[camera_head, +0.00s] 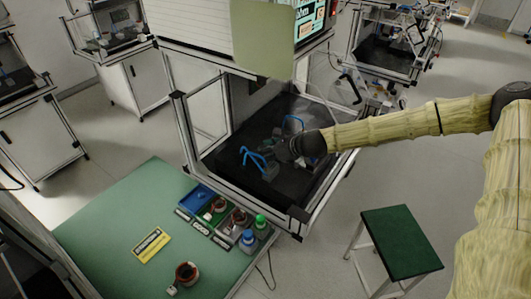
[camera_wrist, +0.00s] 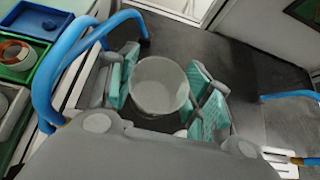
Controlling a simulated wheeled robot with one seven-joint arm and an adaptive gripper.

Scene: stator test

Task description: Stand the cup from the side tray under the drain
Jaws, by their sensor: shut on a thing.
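The cup (camera_wrist: 160,86) is pale and open-topped, and shows in the middle of the wrist view. My gripper (camera_head: 275,163) is inside the framed test station in the head view, low over its dark floor. In the wrist view its teal-padded fingers stand on both sides of the cup and are shut on it. The cup looks empty. In the head view I cannot make the cup out. I cannot tell whether its base touches the floor. I cannot pick out the drain in either view.
The station's metal frame (camera_head: 246,211) surrounds the dark floor (camera_head: 222,157). A green bench (camera_head: 105,222) with parts bins, bottles and a yellow label (camera_head: 151,244) stands at the front left. A bare green-topped stand (camera_head: 400,243) is at right. Blue tubes (camera_wrist: 75,55) curve beside my gripper.

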